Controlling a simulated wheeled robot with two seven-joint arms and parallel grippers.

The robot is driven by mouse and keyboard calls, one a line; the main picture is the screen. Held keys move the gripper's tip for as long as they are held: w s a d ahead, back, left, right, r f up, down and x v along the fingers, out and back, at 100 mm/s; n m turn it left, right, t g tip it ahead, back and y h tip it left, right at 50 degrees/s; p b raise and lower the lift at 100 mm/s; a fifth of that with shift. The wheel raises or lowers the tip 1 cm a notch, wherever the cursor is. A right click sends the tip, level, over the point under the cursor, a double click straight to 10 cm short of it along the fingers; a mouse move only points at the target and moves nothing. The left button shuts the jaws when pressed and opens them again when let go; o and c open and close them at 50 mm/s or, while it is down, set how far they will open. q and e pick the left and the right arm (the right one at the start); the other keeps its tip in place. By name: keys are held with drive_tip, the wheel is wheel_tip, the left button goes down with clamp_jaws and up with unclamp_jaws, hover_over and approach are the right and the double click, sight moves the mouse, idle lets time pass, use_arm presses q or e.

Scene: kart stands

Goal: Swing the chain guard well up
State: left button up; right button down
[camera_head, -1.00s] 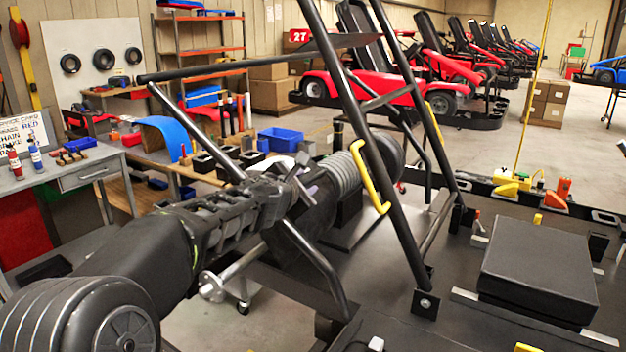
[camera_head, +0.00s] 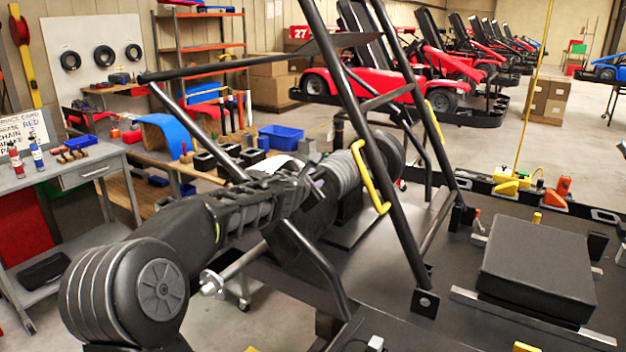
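My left arm comes in from the lower left and reaches over the near black kart (camera_head: 420,270). My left gripper (camera_head: 308,172) is at its far end, dark against dark kart parts, beside a ribbed grey cylinder (camera_head: 342,172). I cannot tell whether its fingers are open or shut, or whether they touch anything. I cannot single out the chain guard; it may be hidden behind my arm or blend into the black parts near the gripper. My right gripper is not in view.
Black frame tubes (camera_head: 372,130) with a yellow handle (camera_head: 369,178) rise close to my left gripper. A black box-like pad (camera_head: 537,268) lies on the right. Behind are a workbench with a blue bin (camera_head: 280,138), a grey cart (camera_head: 88,172) and red karts (camera_head: 375,85).

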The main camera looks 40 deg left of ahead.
use_arm(q)
clamp_jaws()
idle(1.1)
